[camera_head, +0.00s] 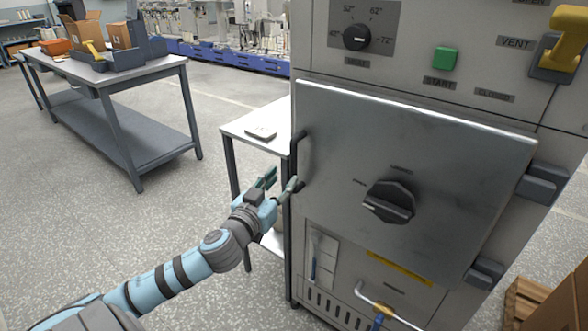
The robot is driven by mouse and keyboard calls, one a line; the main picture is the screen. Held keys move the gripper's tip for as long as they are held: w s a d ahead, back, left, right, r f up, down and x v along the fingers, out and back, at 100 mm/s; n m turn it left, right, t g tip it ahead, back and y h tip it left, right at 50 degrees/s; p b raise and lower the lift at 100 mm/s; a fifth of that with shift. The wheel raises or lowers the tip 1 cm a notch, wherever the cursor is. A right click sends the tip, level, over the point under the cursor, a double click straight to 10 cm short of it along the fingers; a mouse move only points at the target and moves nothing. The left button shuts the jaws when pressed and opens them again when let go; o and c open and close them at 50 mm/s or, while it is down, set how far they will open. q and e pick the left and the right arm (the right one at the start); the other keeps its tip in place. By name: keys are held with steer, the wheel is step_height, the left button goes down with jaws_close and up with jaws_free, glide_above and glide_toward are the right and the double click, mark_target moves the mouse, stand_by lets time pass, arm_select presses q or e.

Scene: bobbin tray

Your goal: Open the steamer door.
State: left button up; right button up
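The steamer door (450,170) is a grey metal panel on the steamer's front, with hinges (541,184) on its right side. It looks shut; I see no gap at its edges. A dark round knob (389,202) with a raised grip sits in its middle. A dark vertical bar handle (301,150) is at its left edge. My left gripper (279,182) is just left of and below the handle, with its fingers spread and nothing between them. One fingertip is close to the handle's lower end; I cannot tell if they touch. My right gripper is out of view.
A small white table (248,125) stands against the steamer's left side, behind my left gripper. A workbench (130,75) with boxes is farther left. A yellow vent lever (562,45) and green start button (444,59) are above the door. Floor at left is clear.

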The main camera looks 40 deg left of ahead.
mark_target(292, 166)
arm_select(q)
steer(key=x, duration=0.8)
steer(key=shift+a, duration=0.1)
steer(key=shift+s, duration=0.1)
jaws_close()
steer(key=shift+a, duration=0.1)
